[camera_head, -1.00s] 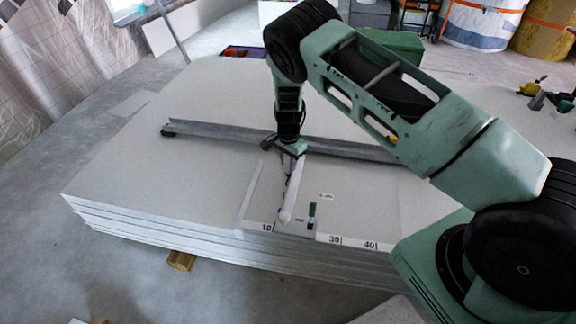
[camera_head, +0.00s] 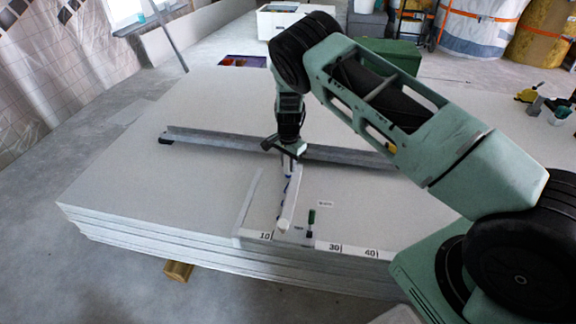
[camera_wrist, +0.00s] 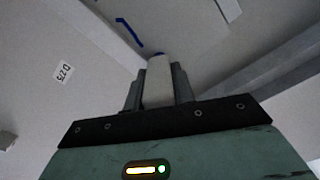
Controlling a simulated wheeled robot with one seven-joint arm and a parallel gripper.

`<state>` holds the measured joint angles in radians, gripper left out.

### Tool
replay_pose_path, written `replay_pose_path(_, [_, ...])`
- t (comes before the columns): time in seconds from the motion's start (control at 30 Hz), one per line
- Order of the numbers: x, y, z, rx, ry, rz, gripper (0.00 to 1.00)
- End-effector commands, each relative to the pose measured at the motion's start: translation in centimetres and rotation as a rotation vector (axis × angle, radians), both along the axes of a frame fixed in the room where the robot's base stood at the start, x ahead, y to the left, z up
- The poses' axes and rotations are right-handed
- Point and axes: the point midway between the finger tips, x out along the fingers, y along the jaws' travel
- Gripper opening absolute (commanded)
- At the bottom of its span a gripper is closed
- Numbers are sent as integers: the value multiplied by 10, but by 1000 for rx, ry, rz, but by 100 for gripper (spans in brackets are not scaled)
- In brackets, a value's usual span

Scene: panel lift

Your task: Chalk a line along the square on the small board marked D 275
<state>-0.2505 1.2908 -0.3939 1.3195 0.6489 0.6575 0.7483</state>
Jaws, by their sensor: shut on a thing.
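My gripper (camera_head: 287,153) points down over the front part of the stacked panels, shut on a pale, whitish stick (camera_wrist: 158,82). In the head view a long white piece with blue spots (camera_head: 288,205) runs from below the gripper toward the front edge; I cannot tell where the held stick ends against it. The label D 275 (camera_wrist: 63,71) shows left of the fingers in the wrist view, and as a small tag (camera_head: 325,204) right of the gripper in the head view. A blue mark (camera_wrist: 130,32) lies beyond the fingertips. A pale strip (camera_head: 250,200) lies left of the gripper.
A long grey metal rail (camera_head: 220,139) lies across the panel stack (camera_head: 120,185) behind the gripper. A numbered scale (camera_head: 350,249) runs along the front edge. A small green item (camera_head: 311,216) stands near it. Tools and a cup (camera_head: 560,112) lie at far right.

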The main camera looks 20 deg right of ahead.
Motion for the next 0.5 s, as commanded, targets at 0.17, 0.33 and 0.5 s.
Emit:
replay_pose_path(0.17, [7,-6,-2,0,0,-1,7])
replay_pose_path(0.33, [11,-9,-2,0,1,0,7])
replay_pose_path(0.5, [14,-11,-2,0,1,0,7])
